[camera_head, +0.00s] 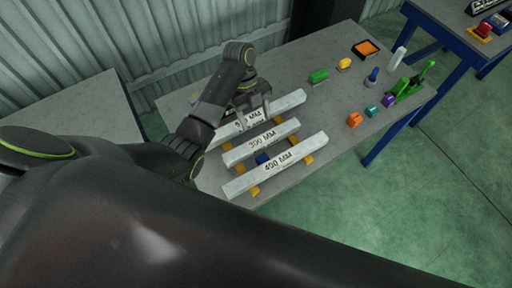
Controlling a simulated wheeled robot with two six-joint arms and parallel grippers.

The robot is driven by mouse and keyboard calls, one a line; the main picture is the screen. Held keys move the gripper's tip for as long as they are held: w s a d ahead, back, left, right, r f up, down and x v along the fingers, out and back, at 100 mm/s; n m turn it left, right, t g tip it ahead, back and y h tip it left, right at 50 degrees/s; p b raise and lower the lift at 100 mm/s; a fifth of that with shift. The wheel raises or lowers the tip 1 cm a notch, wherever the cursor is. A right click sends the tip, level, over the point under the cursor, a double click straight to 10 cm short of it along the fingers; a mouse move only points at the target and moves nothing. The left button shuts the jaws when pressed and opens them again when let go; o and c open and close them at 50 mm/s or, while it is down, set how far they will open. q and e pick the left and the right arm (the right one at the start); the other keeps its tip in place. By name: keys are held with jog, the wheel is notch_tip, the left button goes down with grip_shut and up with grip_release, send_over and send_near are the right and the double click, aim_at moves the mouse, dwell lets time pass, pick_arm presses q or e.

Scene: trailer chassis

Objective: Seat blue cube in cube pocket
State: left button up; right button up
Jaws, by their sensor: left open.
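A small dark blue block (262,158), which looks like the blue cube, sits between the 300 MM bar (262,142) and the 450 MM bar (276,166); the bars partly hide it. My left gripper (254,112) is open, pointing down over the rearmost bar (287,101), behind and apart from the blue block. I cannot make out a cube pocket for certain. A black-rimmed tray with an orange inside (366,48) lies at the far edge of the table. My right gripper is not in view.
The grey bars rest on yellow supports (308,159). Green (318,76), yellow (344,63) and orange (354,120) blocks, a blue upright piece (373,75), a white upright piece (398,57) and a green clamp-like tool (411,84) stand to the right.

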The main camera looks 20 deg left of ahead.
pick_arm(q)
jog(key=b+x, duration=0.3)
jog(key=x, duration=0.1)
jog(key=b, duration=0.4)
send_near(264, 160)
jog(key=shift+s+d+f, duration=0.3)
jog(key=shift+d+f, duration=0.4)
jog(key=shift+f, duration=0.2)
jog(key=shift+d+f, duration=0.1)
jog(key=shift+f, duration=0.25)
jog(key=shift+s+f+p, duration=0.2)
jog(key=shift+f+p, duration=0.1)
jog(key=shift+f, duration=0.15)
jog(key=x, duration=0.2)
jog(key=p+x, duration=0.1)
jog(key=x, duration=0.1)
jog(key=shift+a+f, duration=0.1)
jog(key=shift+a, duration=0.15)
jog(key=shift+d+f, duration=0.1)
jog(key=shift+f, duration=0.25)
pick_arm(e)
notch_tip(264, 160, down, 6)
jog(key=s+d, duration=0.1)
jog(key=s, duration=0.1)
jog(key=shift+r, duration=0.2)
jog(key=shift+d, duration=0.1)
